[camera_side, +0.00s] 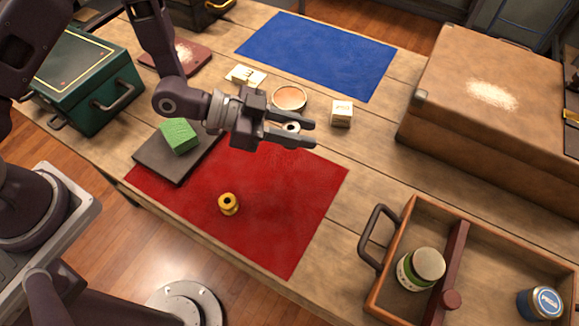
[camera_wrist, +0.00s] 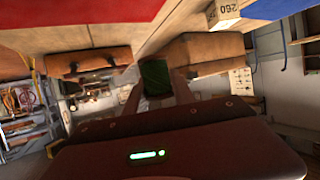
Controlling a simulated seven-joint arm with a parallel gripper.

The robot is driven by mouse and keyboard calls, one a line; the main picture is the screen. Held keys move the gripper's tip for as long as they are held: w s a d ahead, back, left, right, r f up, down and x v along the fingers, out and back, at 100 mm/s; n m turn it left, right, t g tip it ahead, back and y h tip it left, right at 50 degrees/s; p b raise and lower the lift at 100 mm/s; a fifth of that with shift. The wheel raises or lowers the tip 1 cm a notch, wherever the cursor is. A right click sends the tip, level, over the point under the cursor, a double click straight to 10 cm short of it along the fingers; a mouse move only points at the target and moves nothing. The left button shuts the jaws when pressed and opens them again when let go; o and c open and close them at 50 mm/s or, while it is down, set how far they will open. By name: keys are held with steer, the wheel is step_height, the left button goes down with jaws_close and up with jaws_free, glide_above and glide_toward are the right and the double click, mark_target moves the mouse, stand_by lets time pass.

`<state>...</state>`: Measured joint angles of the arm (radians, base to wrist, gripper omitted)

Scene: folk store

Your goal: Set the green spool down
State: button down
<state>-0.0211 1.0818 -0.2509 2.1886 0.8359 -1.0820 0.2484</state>
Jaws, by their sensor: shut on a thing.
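My gripper (camera_side: 308,134) is shut on the green spool and is held above the table, appearing over the far part of the red cloth (camera_side: 290,215). In the wrist view the green spool (camera_wrist: 155,76) sits between the two fingers. In the side view only a pale end with a dark hole (camera_side: 291,127) shows between the fingers; the rest is hidden by them. A yellow spool (camera_side: 228,204) stands upright on the red cloth. A blue cloth (camera_side: 318,52) lies at the back of the table and is bare.
A green block (camera_side: 180,136) lies on a dark slab (camera_side: 152,160). Cream blocks (camera_side: 341,113) and a round dish (camera_side: 289,98) lie between the cloths. A suitcase (camera_side: 490,110) and a divided wooden tray (camera_side: 377,290) with jars stand right. A green box (camera_side: 85,80) stands left.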

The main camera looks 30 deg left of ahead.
mark_target(296, 170)
steer(key=f, duration=1)
steer(key=shift+s+a, duration=0.2)
steer(key=c, duration=1.1)
jaws_free()
steer(key=shift+o, duration=0.2)
steer(key=shift+r, duration=0.1)
steer(key=v, duration=1.2)
